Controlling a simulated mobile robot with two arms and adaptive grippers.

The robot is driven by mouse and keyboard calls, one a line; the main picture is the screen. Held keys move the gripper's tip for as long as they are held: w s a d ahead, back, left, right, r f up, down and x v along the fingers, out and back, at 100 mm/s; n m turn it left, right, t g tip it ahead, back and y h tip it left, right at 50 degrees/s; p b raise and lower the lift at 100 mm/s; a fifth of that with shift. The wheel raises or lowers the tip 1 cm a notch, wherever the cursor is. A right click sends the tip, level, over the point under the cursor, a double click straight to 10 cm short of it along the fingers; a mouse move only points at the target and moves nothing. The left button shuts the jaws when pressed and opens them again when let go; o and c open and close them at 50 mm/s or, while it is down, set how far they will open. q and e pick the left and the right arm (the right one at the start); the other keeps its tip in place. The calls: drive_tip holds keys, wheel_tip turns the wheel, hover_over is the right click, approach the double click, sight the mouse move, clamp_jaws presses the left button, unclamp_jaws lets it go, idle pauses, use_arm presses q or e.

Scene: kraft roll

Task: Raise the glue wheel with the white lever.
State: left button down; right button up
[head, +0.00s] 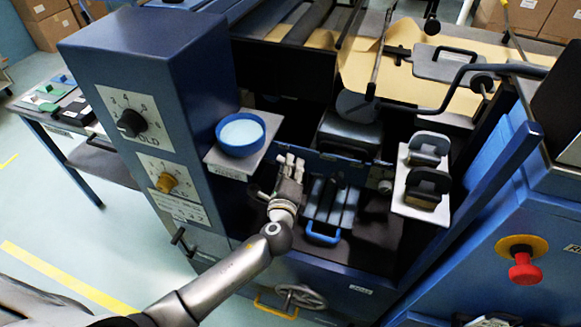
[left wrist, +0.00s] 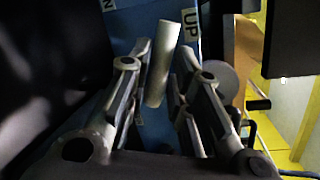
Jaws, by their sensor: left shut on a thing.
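My left gripper (head: 291,160) reaches into the blue machine, just right of the shelf with a blue bowl. In the left wrist view the white lever (left wrist: 163,62) stands slightly tilted between the fingers (left wrist: 160,95) of my left gripper, which is shut on it. A blue plate behind the lever carries an "UP" label (left wrist: 191,33). In the head view I cannot make out the lever, which the gripper seems to cover. I cannot tell for sure which part is the glue wheel. My right gripper is not in view.
The blue bowl (head: 240,133) holds pale liquid on a small shelf (head: 231,168) close to my left gripper. A blue cabinet with dials (head: 130,122) stands to the left. A bent dark bar (head: 440,100) crosses the upper right. A red button (head: 523,268) is at the right.

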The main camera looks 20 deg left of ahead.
use_arm(q)
drive_tip(key=shift+s+d+f+m, duration=0.1)
drive_tip(key=shift+f+m, duration=0.05)
drive_tip(key=shift+m, duration=0.85)
drive_tip(key=shift+t, duration=0.3)
drive_tip(key=c, duration=1.5)
unclamp_jaws()
drive_tip(key=shift+c, duration=0.2)
drive_tip(key=shift+o, duration=0.5)
drive_tip(key=s+d+r, duration=0.1)
drive_tip(key=s+d, duration=0.1)
drive_tip(key=s, duration=0.9)
drive_tip(key=shift+s+r, duration=0.15)
drive_tip(key=shift+s, duration=0.15)
